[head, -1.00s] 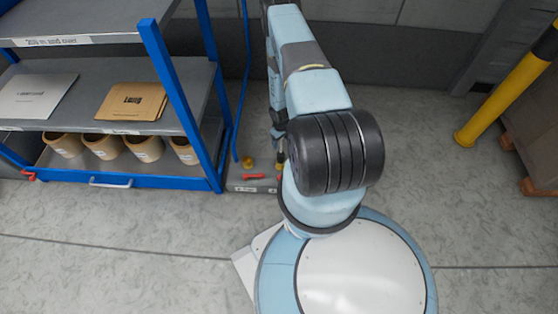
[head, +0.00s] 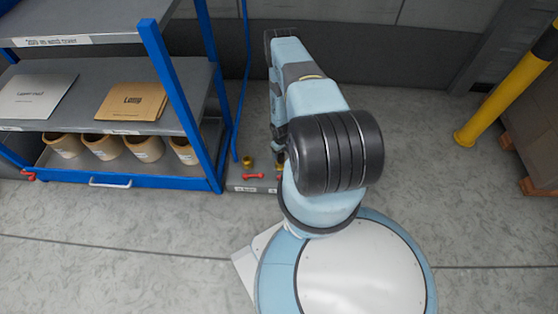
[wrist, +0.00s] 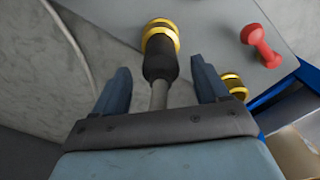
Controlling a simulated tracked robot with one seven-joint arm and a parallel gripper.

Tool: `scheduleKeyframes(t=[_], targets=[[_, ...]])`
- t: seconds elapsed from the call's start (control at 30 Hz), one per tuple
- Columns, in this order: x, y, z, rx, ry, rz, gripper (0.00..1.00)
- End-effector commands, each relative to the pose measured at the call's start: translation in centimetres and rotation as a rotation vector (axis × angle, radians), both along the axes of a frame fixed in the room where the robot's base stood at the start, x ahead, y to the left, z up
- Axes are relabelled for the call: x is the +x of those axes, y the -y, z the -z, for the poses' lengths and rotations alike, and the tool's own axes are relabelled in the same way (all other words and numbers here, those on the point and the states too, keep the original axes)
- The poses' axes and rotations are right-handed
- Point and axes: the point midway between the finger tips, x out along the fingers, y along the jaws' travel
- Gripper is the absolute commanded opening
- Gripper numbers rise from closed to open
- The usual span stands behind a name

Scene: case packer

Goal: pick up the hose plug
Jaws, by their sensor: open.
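A black-bodied piece with a yellow ringed head and a grey stem (wrist: 160,62), which I take to be the hose plug, stands out between my fingers in the wrist view. My gripper (wrist: 161,72) is open, with one blue finger on each side of it and gaps visible on both sides. The stem's lower end is hidden behind the gripper body. In the head view my arm hides most of the gripper and of this piece.
A red dumbbell-shaped piece (wrist: 262,46) and a yellow ringed piece (wrist: 235,86) lie close by on the grey surface (head: 240,187). A blue-framed shelf (head: 180,100) with several tan pots stands just left. A yellow post (head: 505,85) is at right.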

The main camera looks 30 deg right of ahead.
Motion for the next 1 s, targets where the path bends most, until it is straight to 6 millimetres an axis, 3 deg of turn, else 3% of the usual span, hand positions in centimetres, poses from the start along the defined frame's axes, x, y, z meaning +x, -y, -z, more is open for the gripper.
scheduleKeyframes(t=[0.3,0.67,1.0], targets=[[0.2,-0.1,3.7,-0.001,0.000,-0.001,0.74],[0.2,-0.1,4.3,-0.001,0.000,0.000,0.74],[0.2,-0.1,4.2,-0.001,0.000,0.000,0.41]])
